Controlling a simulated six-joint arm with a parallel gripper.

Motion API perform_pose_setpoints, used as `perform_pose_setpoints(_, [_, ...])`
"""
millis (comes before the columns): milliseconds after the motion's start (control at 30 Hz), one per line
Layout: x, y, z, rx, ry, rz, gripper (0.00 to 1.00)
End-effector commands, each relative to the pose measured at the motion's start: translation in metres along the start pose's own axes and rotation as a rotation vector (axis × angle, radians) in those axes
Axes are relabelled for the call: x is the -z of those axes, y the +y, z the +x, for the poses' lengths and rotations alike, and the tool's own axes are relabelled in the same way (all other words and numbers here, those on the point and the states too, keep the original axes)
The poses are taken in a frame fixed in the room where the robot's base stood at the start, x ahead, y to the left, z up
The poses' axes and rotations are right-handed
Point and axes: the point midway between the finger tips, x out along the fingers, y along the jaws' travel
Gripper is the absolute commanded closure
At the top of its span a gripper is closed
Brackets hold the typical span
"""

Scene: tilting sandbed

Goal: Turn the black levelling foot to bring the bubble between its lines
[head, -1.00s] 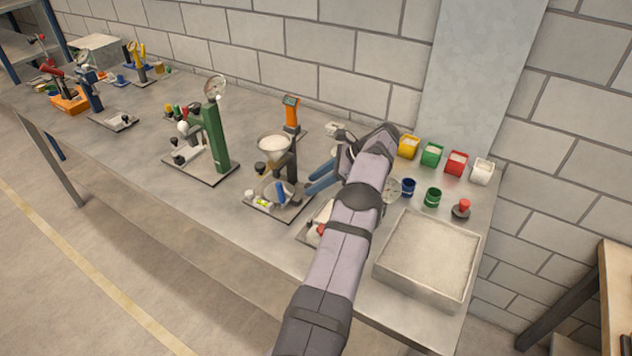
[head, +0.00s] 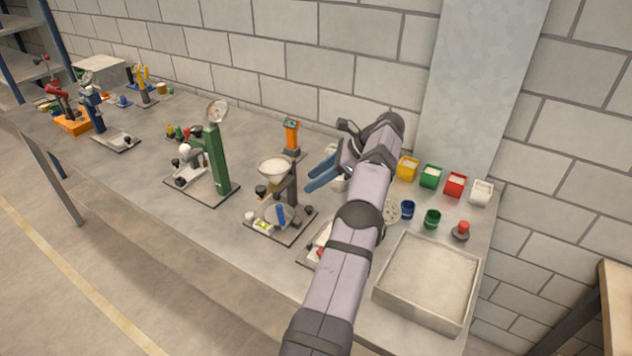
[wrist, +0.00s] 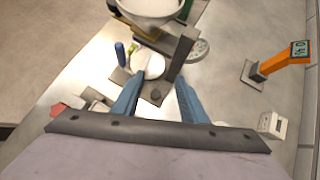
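The levelling stand has a white funnel (head: 275,168) on a dark post and a dark base plate (head: 290,238). On the plate are a blue cylinder (head: 281,215) and a level vial (head: 262,225) with a yellow-green middle; its bubble is too small to read. In the wrist view a black levelling foot (wrist: 156,96) stands at the near plate corner, between and beyond my fingers in the picture. My gripper (wrist: 157,92) is open and empty, its blue fingers apart. In the head view my gripper (head: 308,180) is right of and above the stand.
An orange meter (head: 291,133) stands behind the stand. A green press (head: 216,160) stands to the left. Coloured cups, including a yellow one (head: 408,168), and a sand tray (head: 385,305) are at the right. A round disc (wrist: 197,50) lies beside the post.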

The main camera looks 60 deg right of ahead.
Motion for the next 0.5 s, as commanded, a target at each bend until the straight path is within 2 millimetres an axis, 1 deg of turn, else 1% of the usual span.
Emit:
perform_pose_setpoints(367, [-0.001, 0.0, -0.001, 0.0, 0.0, 0.001, 0.61])
perform_pose_setpoints(467, [0.003, -0.001, -0.007, 0.008, 0.0, 0.008, 0.61])
perform_pose_setpoints(500, [0.003, -0.002, -0.014, 0.02, 0.001, 0.01, 0.61])
